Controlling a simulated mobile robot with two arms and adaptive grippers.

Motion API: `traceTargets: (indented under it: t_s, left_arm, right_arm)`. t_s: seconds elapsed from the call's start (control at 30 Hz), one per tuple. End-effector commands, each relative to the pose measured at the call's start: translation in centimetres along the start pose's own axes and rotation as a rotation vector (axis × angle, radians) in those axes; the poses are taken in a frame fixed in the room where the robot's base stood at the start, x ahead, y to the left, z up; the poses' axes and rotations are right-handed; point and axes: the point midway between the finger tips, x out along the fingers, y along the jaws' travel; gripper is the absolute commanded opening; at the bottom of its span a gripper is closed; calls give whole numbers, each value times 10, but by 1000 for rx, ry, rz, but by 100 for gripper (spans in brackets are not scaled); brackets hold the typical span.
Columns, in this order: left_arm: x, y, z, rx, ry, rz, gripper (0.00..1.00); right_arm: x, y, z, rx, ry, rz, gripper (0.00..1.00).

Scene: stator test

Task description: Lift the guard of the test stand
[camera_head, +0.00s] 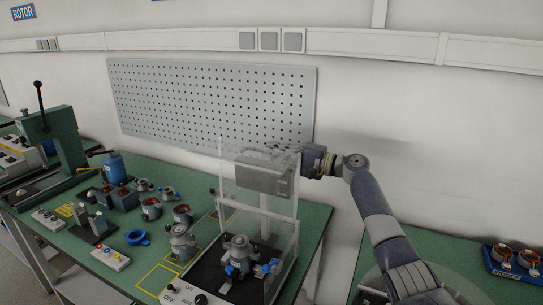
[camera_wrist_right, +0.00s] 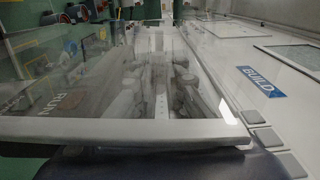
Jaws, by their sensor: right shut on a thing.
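The test stand (camera_head: 213,272) is at the front centre of the green bench, with a dark base and clear side walls. Its clear guard (camera_head: 228,165) stands raised and roughly upright above the stand in the head view. The guard's clear sheet and pale edge (camera_wrist_right: 120,131) fill much of the right wrist view. My right gripper (camera_head: 284,151) is at the guard's upper right part, shut on it; its fingers are blurred through the clear sheet. A stator-like motor part (camera_head: 239,246) with blue clamps sits inside the stand. My left gripper is not in view.
Several motor parts, a blue ring (camera_head: 138,237) and a blue canister (camera_head: 115,168) stand left of the stand. A green press (camera_head: 65,150) is at far left. A perforated panel (camera_head: 190,100) is on the wall behind. A tray of parts (camera_head: 515,262) lies at right.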

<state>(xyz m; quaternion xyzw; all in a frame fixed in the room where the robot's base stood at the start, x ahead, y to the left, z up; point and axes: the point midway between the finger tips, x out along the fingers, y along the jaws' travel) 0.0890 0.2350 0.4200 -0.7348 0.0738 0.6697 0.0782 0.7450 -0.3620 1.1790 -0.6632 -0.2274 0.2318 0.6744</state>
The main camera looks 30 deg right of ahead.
Motion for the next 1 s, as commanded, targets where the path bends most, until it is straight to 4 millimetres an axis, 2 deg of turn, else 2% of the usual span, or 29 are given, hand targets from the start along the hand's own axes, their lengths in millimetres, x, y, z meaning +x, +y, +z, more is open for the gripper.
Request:
traceTargets:
  t_s: [0.47,0.5,0.57,1.0]
  left_arm:
    - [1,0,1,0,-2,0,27]
    - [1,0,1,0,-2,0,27]
    - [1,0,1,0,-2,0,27]
    - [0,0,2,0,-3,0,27]
  right_arm:
    - [0,5,0,17,-5,9,0]
    - [0,5,0,17,-5,9,15]
    - [0,6,0,17,-5,10,29]
    - [0,4,0,15,-3,5,30]
